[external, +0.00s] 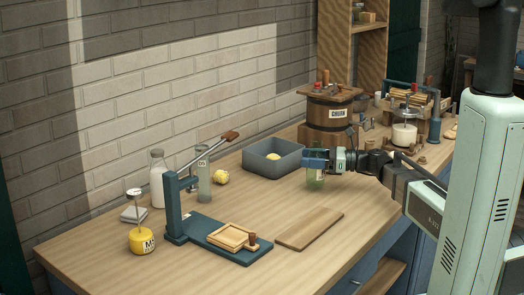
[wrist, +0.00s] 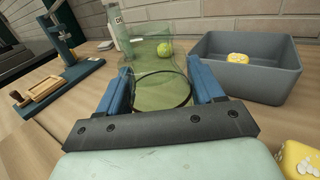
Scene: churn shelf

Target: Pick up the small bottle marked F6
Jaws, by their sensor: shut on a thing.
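My gripper (external: 318,160) is shut on a translucent green bottle (external: 315,179), just in front of the grey bin. In the wrist view the two blue fingers (wrist: 155,85) press on the sides of the green bottle (wrist: 152,58). No label shows on it, so I cannot read whether it is marked F6. I cannot tell whether its base touches the counter.
A grey bin (external: 262,170) holding a yellow item stands close to the held bottle. A blue lever press (external: 178,215), a milk bottle (external: 157,180), a yellow jar (external: 142,240) and a board (external: 310,229) share the counter. A wooden churn (external: 328,118) stands behind.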

